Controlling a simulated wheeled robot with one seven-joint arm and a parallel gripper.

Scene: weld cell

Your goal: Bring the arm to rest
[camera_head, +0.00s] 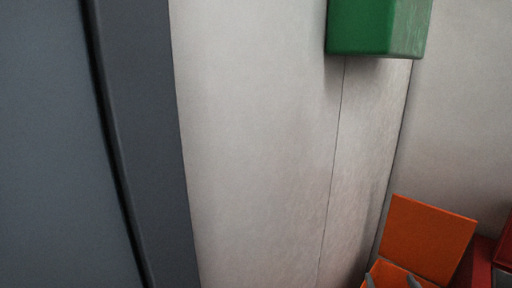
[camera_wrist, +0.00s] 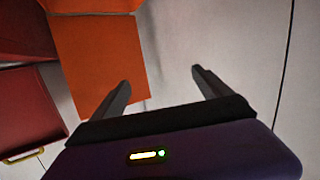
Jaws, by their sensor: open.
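My gripper (camera_wrist: 161,77) shows in the wrist view with its two dark fingers spread wide apart. Nothing is between the fingers, only the pale surface behind them. An orange panel (camera_wrist: 98,60) lies behind and to the left of the left finger. In the head view my gripper cannot be made out for certain; two small grey tips show at the bottom edge in front of the orange box.
An orange box with a raised lid (camera_head: 428,238) is at the lower right in the head view, beside red furniture (camera_head: 475,262). A green box (camera_head: 375,28) is on the pale wall (camera_head: 255,140). A grey panel (camera_head: 50,150) fills the left. A red cabinet (camera_wrist: 28,105) has a yellow handle.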

